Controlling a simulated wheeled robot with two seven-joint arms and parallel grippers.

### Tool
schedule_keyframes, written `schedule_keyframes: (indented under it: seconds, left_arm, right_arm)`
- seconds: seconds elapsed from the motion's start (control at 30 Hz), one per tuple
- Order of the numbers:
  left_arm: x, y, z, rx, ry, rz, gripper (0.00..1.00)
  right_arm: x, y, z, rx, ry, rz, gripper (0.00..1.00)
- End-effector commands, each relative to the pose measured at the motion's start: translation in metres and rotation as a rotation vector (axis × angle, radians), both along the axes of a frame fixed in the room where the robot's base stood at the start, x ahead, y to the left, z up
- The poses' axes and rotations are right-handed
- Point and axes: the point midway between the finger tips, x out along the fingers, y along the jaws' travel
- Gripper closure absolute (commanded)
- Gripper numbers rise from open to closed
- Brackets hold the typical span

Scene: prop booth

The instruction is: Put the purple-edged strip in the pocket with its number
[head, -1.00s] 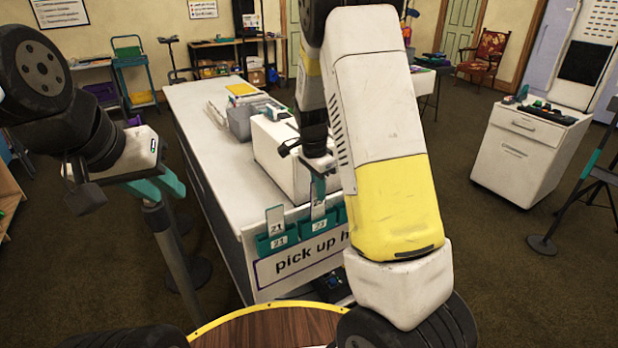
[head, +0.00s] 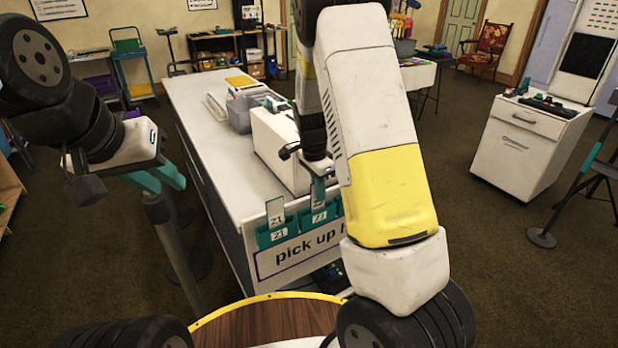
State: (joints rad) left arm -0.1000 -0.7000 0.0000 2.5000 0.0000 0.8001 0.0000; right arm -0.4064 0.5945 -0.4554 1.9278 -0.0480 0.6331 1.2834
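The purple-edged strip (head: 317,196) is upright at the second pocket (head: 319,217) of a teal pocket row on the front of the long counter. Its lower end seems to be in or just in front of that pocket; its small number is hard to read. My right gripper (head: 320,181) is at the strip's top and appears shut on it, partly hidden by my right arm. A pale strip (head: 275,212) stands in the left pocket (head: 278,236), which reads 21. Further pockets are hidden behind my arm. My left gripper (head: 160,182) is open and empty, left of the counter.
The counter (head: 205,95) carries a white box (head: 275,150), a grey bin (head: 246,108) and papers. A "pick up" sign (head: 290,258) hangs under the pockets. A stand pole (head: 180,255) is below my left gripper. A white cabinet (head: 520,150) stands at the right, with open carpet between.

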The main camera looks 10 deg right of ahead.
Motion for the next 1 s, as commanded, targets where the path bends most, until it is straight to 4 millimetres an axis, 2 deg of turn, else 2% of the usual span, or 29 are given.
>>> schedule_keyframes:
  seconds: [0.47, 0.5, 0.6, 0.87, 1.0]
  left_arm:
    - [0.0, 0.0, 0.0, 0.0, 0.0, 0.0, 0.72]
    - [0.0, 0.0, 0.0, 0.0, 0.0, 0.0, 0.72]
    - [0.0, 0.0, 0.0, 0.0, 0.0, 0.0, 0.72]
    - [0.0, 0.0, 0.0, 0.0, 0.0, 0.0, 0.72]
    - [0.0, 0.0, 0.0, 0.0, 0.0, 0.0, 0.72]
  right_arm:
    - [0.0, 0.0, -0.0019, 0.0, 0.0, 0.0, 1.0]
    - [0.0, 0.0, -0.0018, 0.0, 0.0, 0.0, 0.89]
    - [0.0, 0.0, -0.0018, 0.0, 0.0, 0.0, 0.72]
    - [0.0001, 0.0, -0.0016, 0.0, -0.001, 0.0, 0.72]
    - [0.0005, 0.0013, 0.0071, 0.0, -0.003, 0.0, 0.72]
